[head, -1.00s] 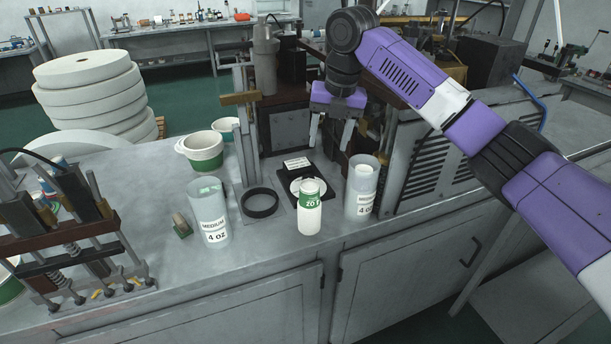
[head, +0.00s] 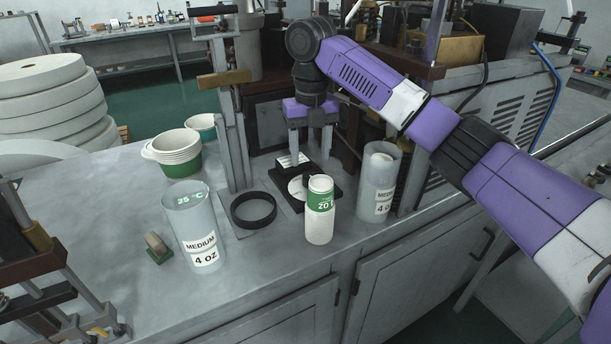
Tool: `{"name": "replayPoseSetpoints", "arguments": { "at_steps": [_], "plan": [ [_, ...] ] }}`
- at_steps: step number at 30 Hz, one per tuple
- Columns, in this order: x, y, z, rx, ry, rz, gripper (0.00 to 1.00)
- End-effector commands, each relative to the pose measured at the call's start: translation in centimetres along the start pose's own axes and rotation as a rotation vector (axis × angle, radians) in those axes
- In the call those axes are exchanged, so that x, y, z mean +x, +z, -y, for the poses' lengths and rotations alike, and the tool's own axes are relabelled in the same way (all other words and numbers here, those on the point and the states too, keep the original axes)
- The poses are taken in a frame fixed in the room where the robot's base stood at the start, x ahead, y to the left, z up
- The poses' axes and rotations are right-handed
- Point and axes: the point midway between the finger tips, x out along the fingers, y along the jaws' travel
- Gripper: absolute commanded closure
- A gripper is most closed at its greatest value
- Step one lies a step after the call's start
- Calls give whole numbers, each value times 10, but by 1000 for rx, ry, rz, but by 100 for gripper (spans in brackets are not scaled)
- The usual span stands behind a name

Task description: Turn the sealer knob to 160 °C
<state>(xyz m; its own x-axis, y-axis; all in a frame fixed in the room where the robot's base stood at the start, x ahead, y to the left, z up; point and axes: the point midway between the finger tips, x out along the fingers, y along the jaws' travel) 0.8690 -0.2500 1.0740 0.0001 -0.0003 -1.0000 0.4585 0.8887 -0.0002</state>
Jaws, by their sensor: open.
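A black unit (head: 310,200) lies flat on the bench near the middle, with a white round dial (head: 296,188) on top and a white label plate (head: 293,160) behind it. It looks like the sealer control, but its markings are too small to read. My gripper (head: 311,153) points down with its two fingers apart and empty. It appears above and behind the dial, near the label; I cannot tell its exact height. The white-and-green bottle hides part of the unit.
A clear cylinder marked MEDIUM 4 oz (head: 195,235) stands left, another (head: 379,190) stands right. The white-and-green bottle (head: 319,222) stands in front of the unit. A black ring (head: 254,211), stacked cups (head: 178,152) and a metal post (head: 232,140) are to the left.

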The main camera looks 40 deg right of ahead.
Motion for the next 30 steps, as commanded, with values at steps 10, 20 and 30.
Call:
{"name": "replayPoseSetpoints", "arguments": {
  "at_steps": [10,20,30],
  "plan": [
    [50,-1,0,0,-1,-2,44],
    [64,-1,0,0,0,0,44],
    [63,0,0,0,0,0,88]
  ]
}}
